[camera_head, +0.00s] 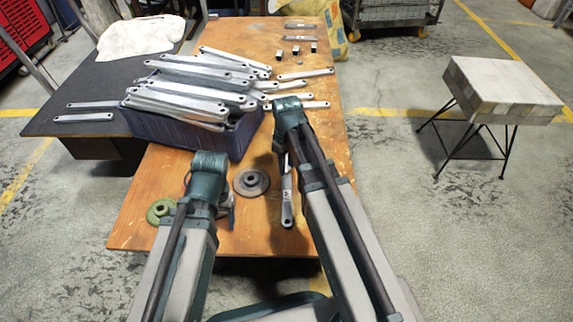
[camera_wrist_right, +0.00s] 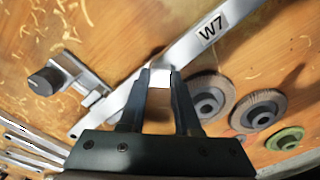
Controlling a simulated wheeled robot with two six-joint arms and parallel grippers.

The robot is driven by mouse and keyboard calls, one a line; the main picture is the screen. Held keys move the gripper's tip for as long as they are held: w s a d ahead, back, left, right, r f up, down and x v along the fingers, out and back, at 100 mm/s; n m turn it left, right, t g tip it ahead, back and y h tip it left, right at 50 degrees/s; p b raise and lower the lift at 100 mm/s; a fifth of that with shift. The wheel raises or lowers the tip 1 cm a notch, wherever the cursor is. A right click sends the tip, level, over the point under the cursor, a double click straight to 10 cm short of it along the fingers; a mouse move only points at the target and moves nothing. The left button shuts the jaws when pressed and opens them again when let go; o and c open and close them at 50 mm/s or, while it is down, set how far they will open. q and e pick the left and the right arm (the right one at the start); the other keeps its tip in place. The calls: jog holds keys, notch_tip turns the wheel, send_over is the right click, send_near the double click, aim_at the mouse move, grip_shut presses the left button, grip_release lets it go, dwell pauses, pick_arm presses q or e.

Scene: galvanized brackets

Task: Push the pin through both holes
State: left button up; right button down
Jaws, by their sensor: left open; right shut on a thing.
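A long galvanized bracket labelled W7 (camera_head: 287,207) lies lengthwise on the wooden table; it crosses the right wrist view diagonally (camera_wrist_right: 190,55). My right gripper (camera_wrist_right: 158,75) is shut on the bracket near the middle of its visible length. In the head view its arm covers much of the bracket. My left gripper (camera_head: 228,210) is open, low over the table left of the bracket.
A blue bin (camera_head: 235,140) heaped with brackets stands left of my right arm. A grey disc (camera_head: 251,182) and a green disc (camera_head: 160,211) lie near the front. Loose brackets (camera_head: 305,73) and small metal parts (camera_head: 313,47) lie further back. A stool (camera_head: 500,90) stands right.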

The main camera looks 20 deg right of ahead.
jog(key=c, duration=0.5)
grip_release()
pick_arm(q)
notch_tip(320, 180, up, 14)
jog(key=p, duration=1.3)
jog(key=shift+p, duration=0.4)
pick_arm(e)
notch_tip(320, 180, up, 14)
jog(key=shift+f, duration=0.1)
pick_arm(q)
jog(key=shift+d+f, duration=0.1)
